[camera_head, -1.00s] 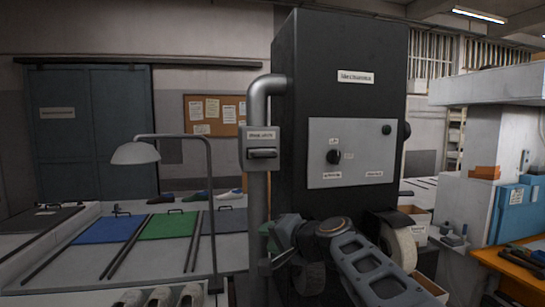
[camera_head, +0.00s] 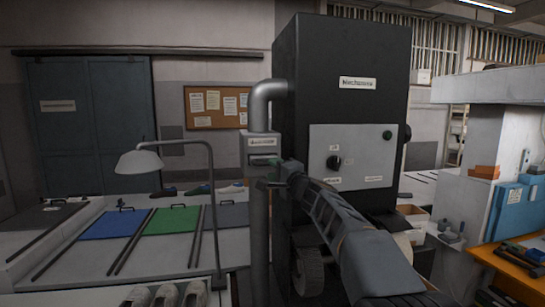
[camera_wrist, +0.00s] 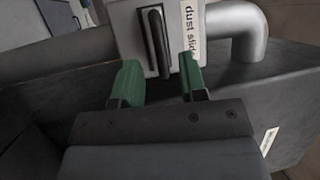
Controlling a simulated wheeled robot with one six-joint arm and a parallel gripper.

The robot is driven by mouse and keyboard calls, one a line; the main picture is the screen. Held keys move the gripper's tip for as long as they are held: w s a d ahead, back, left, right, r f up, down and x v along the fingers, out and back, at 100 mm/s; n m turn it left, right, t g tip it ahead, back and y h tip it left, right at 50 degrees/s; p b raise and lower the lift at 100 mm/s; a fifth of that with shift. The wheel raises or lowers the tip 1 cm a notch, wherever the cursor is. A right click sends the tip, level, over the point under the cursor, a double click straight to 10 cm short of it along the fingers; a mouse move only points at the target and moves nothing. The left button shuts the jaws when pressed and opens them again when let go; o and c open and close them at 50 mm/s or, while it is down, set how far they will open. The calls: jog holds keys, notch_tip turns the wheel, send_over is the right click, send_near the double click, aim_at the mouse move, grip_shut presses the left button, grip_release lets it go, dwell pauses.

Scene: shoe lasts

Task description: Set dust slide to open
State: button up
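The dust slide (camera_head: 259,143) is a grey box with a label on the vertical pipe at the left of the black machine. In the wrist view its plate (camera_wrist: 128,28) carries a dark bar handle (camera_wrist: 156,40) beside a label reading "dust slide". My gripper (camera_head: 274,174) is at the box, just below its front. In the wrist view my gripper (camera_wrist: 160,70) has its two green fingers apart, with the handle's end between them in the picture. Clear gaps show on both sides, and I see no contact. In the head view the gripper partly hides the handle.
The black machine (camera_head: 345,60) stands right behind my arm, with a light control panel (camera_head: 352,150) holding a dark knob and a green button. A grey pipe (camera_head: 268,92) bends into the machine. A desk lamp (camera_head: 140,160) stands left over a bench with coloured mats.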

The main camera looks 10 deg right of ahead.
aim_at(266, 164)
jog(key=shift+p+x, duration=1.1)
jog(key=shift+x, duration=1.35)
jog(key=shift+c, duration=0.5)
grip_shut()
